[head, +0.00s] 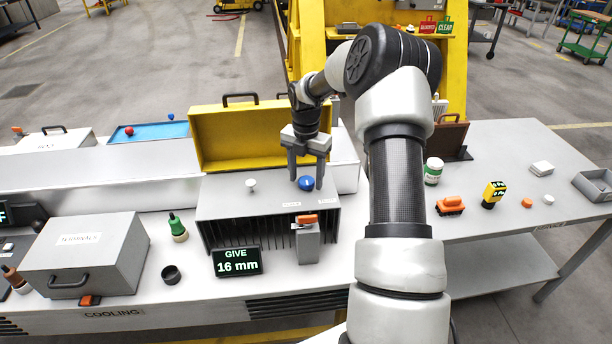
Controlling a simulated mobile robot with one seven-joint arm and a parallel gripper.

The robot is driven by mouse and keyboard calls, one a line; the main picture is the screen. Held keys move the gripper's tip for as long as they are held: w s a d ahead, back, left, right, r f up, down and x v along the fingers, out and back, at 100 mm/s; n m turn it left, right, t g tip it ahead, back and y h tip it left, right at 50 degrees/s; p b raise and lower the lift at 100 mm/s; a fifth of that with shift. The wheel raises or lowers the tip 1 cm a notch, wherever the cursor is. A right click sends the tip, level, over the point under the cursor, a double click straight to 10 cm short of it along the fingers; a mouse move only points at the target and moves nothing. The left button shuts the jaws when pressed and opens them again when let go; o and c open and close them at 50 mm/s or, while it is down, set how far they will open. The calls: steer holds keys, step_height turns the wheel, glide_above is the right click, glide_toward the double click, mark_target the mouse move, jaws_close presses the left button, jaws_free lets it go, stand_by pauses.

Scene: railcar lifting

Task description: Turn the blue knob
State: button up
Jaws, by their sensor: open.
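The blue knob (306,184) sits on the top face of a grey ribbed box (235,207), near its right end. My gripper (306,181) points down at the knob from above, with its two fingers apart, one on each side of the knob in the picture. I cannot tell whether the fingers touch it. A small white knob (251,184) stands on the same box to the left. Small labels lie near both knobs, too small to read.
An open yellow case (235,140) stands behind the box. A display (238,262) reading "GIVE 16 mm" and an orange-topped grey block (307,240) stand in front. A grey terminals box (85,255) is at left. A side table (530,150) holds small items at right.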

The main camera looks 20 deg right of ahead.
steer(key=c, duration=1)
steer(key=shift+c, duration=0.2)
steer(key=shift+m, duration=0.3)
